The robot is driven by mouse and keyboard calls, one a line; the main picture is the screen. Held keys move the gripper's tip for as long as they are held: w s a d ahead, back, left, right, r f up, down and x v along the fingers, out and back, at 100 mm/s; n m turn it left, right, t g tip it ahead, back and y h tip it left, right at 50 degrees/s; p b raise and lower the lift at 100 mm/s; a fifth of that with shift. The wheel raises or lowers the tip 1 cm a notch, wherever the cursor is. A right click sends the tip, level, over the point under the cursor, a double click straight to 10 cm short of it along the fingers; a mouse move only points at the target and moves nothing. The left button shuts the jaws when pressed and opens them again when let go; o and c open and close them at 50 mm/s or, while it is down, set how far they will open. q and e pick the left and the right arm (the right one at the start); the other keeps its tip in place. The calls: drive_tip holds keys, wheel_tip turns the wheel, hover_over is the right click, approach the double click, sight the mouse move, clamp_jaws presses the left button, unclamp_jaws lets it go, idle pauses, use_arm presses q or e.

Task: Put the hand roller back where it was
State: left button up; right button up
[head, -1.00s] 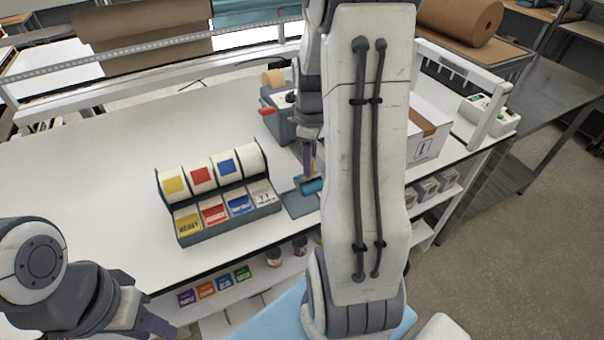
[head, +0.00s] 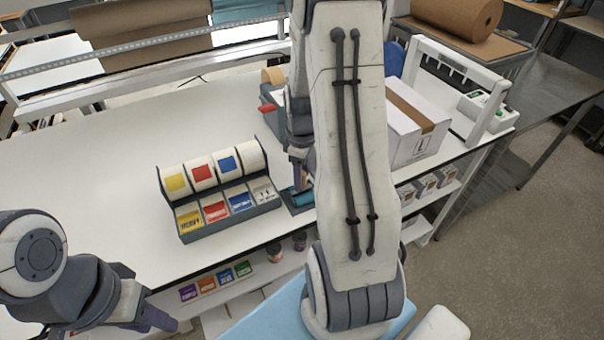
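The hand roller, as far as I can make it out, is a small teal cylinder (head: 304,198) at the grey pad (head: 291,199), just right of the label roll dispenser. My forearm hides the rest of it. My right gripper (head: 299,178) points down right above the teal cylinder. Its fingers are mostly hidden, and I cannot tell whether they hold the roller's handle. My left gripper (head: 160,322) is low at the left, in front of the table and away from the roller. Its opening is not clear.
The label dispenser (head: 232,205) with several rolls stands close left of the pad. A tape dispenser (head: 270,97) is behind. A white box (head: 408,140) stands to the right. The left part of the white table (head: 80,180) is clear.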

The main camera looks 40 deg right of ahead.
drive_tip(key=shift+r, duration=0.15)
drive_tip(key=shift+r, duration=0.25)
wheel_tip(320, 180, up, 12)
drive_tip(key=b, duration=0.1)
drive_tip(key=s+a, duration=0.1)
drive_tip(key=a, duration=1.5)
drive_tip(key=s+a+n+y, duration=0.1)
drive_tip(key=s+a, duration=1.4)
drive_tip(key=shift+s+f, duration=0.15)
drive_tip(key=shift+f, duration=0.3)
drive_tip(key=shift+f+b, duration=1.1)
